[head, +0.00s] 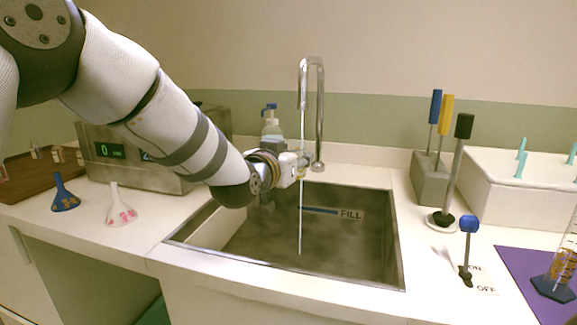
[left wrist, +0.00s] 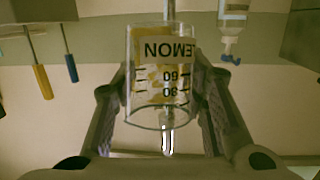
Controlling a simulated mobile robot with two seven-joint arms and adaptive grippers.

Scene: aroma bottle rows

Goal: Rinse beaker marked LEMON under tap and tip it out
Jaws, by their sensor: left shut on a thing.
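My left gripper (left wrist: 163,92) is shut on the clear beaker marked LEMON (left wrist: 140,100), between its two fingers. The label and scale read upside down in the left wrist view, where the whole room is also inverted, so the beaker looks upright. Yellow shows in or through the glass. In the head view my left gripper (head: 304,163) is over the sink (head: 350,255), beside the chrome tap (head: 319,105); the beaker is hard to make out there. A thin water stream (head: 301,225) falls into the sink. Whether it passes through the beaker is unclear. My right gripper is not in view.
A blue-handled lever (head: 469,225) stands by an ON/OFF plate, right of the sink. A tool block (head: 430,180) and black-handled rod (head: 457,165) stand behind it. A soap bottle (head: 271,128) is behind my arm. Two funnels (head: 65,197) (head: 122,212) are on the left counter.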

